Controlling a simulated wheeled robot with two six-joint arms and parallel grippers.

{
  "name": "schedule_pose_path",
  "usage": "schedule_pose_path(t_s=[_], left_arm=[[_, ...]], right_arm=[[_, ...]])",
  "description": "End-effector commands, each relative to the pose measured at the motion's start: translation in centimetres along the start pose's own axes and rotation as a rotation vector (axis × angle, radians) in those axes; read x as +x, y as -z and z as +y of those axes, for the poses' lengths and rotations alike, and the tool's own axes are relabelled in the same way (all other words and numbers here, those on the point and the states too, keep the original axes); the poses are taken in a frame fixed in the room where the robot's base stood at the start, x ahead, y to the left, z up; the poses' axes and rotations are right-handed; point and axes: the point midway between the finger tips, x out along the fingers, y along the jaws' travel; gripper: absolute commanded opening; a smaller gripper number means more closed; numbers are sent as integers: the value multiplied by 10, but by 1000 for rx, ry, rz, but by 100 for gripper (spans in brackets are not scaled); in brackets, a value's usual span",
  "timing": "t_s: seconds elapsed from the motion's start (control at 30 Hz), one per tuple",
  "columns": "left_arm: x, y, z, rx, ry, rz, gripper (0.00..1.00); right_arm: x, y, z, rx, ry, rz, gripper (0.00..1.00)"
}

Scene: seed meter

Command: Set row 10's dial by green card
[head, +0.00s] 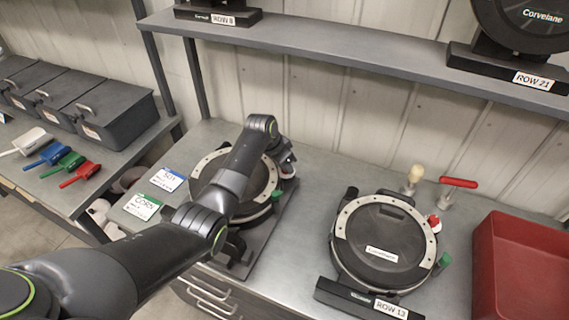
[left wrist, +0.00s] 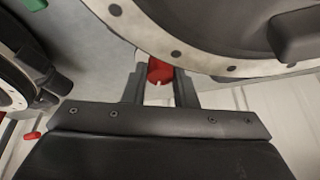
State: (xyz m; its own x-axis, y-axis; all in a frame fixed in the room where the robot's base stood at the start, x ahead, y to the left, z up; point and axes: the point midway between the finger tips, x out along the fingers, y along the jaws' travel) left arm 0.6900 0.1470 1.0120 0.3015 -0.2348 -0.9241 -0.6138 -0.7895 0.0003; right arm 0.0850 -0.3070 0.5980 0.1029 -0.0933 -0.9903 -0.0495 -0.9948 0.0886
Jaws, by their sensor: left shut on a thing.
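A round black seed meter with a pale bolted rim (head: 204,168) stands on the left of the bench. My left arm crosses it and hides its row label, so I cannot read which row it is. My left gripper (head: 287,163) is at the meter's right side. In the left wrist view its two fingers are shut on a red dial (left wrist: 160,71) at the meter's rim (left wrist: 205,58). The dial's scale is not readable. The green card (head: 142,206), marked CORN, lies left of the meter, beside a blue-edged card (head: 167,179). My right gripper is not in view.
The ROW 13 meter (head: 385,243) stands to the right, with a red tray (head: 515,262) beyond it. A red-handled tool (head: 458,183) and a pale-knobbed one (head: 414,175) stand behind. Coloured scoops (head: 57,158) and dark bins (head: 105,108) are far left. A shelf (head: 330,48) hangs above.

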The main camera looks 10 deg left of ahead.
Motion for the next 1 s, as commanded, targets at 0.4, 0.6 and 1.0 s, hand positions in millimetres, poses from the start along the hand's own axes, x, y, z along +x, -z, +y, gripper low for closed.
schedule_pose_path(t_s=[0.4, 0.6, 1.0], left_arm=[[0, 0, 0, 2, 0, 1, 47], [-3, 0, 0, 1, 0, 1, 47], [-53, 0, -1, 3, 2, 4, 47]], right_arm=[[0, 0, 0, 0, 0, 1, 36], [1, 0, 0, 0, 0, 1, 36], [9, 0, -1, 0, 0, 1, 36]])
